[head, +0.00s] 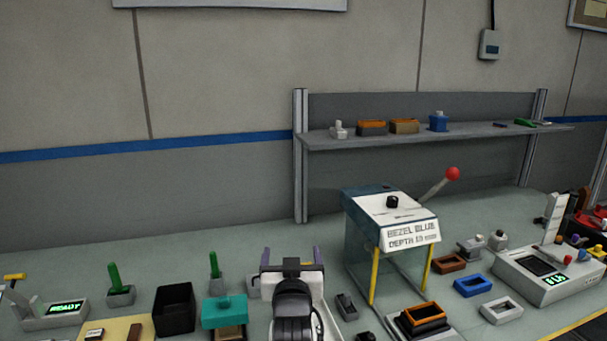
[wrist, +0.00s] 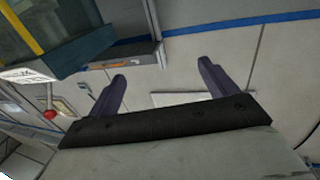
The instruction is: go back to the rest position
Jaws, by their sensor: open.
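My gripper (head: 292,256) shows at the lower middle of the head view, with its two purple fingers spread apart and nothing between them. In the wrist view my gripper (wrist: 161,76) is also open and empty, its fingers pointing toward the wall and shelf. My arm stands upright in front of the bench, just left of the press (head: 391,215) with the red-knobbed lever. The part of the bench directly behind my arm is hidden.
The press's label (head: 411,235) reads "BEZEL BLUE". A black bin (head: 174,308) and a teal-topped fixture (head: 223,310) stand left of my arm. Blue (head: 473,285) and brown frames (head: 449,262) lie right. A shelf (head: 440,131) spans the back.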

